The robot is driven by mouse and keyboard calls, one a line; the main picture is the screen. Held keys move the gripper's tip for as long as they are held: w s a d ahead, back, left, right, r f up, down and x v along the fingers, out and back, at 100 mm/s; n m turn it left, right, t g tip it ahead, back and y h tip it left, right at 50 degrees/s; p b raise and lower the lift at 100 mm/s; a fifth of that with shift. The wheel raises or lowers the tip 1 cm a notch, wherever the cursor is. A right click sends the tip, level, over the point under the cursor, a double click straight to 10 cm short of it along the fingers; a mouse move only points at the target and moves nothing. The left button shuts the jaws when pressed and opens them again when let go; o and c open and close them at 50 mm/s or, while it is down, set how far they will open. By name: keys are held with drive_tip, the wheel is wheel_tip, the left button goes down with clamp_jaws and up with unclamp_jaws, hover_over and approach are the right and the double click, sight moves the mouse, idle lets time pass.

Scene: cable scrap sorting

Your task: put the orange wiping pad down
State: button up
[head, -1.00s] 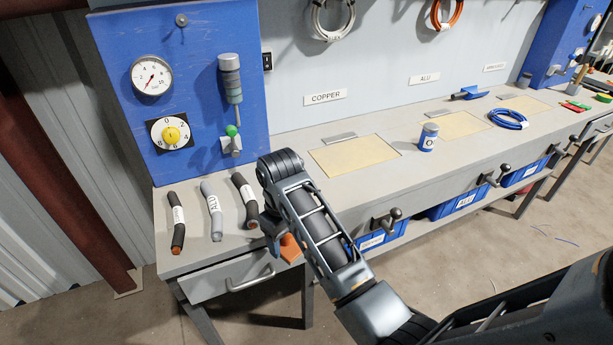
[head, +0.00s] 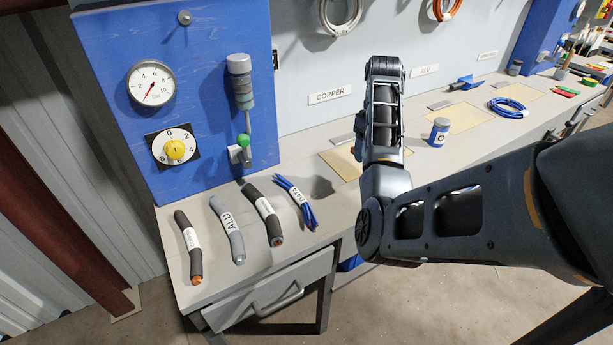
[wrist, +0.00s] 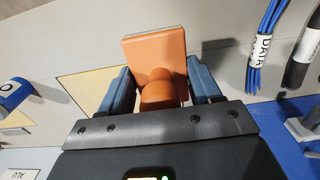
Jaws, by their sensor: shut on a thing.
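The orange wiping pad (wrist: 155,48), a flat block with a rounded grip, shows in the wrist view. My gripper (wrist: 160,88) is shut on its grip, with one blue-grey finger on each side. The pad appears above the grey bench (wrist: 222,58), between the pale yellow mat and the blue DATA cable bundle; I cannot tell the exact height. In the head view my arm hides the pad and most of my gripper. A dark shadow lies on the bench (head: 340,212) right of the cable bundle.
The blue DATA bundle (head: 296,202), a black cable (head: 263,213), a grey ALU cable (head: 228,230) and another dark cable (head: 188,247) lie at the bench's left. The yellow COPPER mat (head: 340,162) is partly covered by my arm. A blue-and-white can (head: 439,132) stands right of it.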

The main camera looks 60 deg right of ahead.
drive_tip(key=shift+w+d, duration=0.2)
drive_tip(key=shift+w, duration=0.25)
drive_tip(key=shift+w+f+b, duration=0.2)
drive_tip(key=shift+w+b, duration=0.15)
drive_tip(key=shift+w, duration=0.05)
drive_tip(key=shift+w+a+f, duration=0.4)
drive_tip(key=shift+w, duration=0.05)
drive_tip(key=b, duration=0.2)
hover_over(323, 182)
wheel_tip(323, 182, down, 6)
drive_tip(key=shift+r, duration=0.2)
drive_tip(key=shift+f+p, duration=0.4)
drive_tip(key=shift+f, duration=1.7)
drive_tip(key=shift+f, duration=0.1)
drive_tip(key=o, duration=1.2)
